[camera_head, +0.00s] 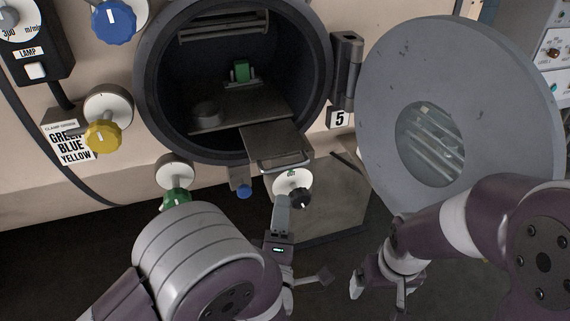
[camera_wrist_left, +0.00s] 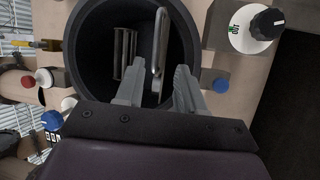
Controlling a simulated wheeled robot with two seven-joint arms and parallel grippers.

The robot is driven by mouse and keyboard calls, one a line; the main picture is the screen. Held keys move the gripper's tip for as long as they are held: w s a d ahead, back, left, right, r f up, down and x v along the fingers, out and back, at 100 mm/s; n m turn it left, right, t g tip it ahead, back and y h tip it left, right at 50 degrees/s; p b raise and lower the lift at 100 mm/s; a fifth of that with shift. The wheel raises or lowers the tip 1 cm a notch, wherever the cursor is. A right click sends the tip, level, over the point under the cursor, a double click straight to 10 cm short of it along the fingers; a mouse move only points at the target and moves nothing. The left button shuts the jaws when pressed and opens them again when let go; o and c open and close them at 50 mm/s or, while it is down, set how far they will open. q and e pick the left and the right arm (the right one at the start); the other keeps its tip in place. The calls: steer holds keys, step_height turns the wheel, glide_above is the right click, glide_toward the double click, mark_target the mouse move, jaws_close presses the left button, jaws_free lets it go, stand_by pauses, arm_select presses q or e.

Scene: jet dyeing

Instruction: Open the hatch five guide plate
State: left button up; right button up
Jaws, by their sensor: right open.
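The hatch five guide plate (camera_head: 268,141) sticks out of the round hatch opening (camera_head: 147,110), with a metal bar handle (camera_head: 286,164) across its front edge. My left gripper (camera_head: 283,201) is just below and in front of this handle. In the left wrist view, the jaws of my left gripper (camera_wrist_left: 160,70) are apart and the handle (camera_wrist_left: 161,40) shows between and beyond them; no grip on it is visible. My right gripper (camera_head: 379,287) is open and empty at the lower right, away from the plate.
The round hatch door (camera_head: 480,90) with its window stands swung open at the right. The number 5 label (camera_head: 339,118) is by the hinge. A black knob (camera_head: 299,198) on a white dial sits just below the handle. Green, yellow and blue knobs lie to the left.

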mark_target(285, 169)
arm_select(q)
steer(key=w+d+r+p, duration=0.1)
steer(key=w+r+p, duration=0.1)
steer(key=w, duration=1)
steer(key=shift+w+r+n, duration=0.25)
steer(key=shift+r+n, duration=0.05)
steer(key=shift+d, duration=0.1)
jaws_close()
steer(key=shift+r, duration=0.15)
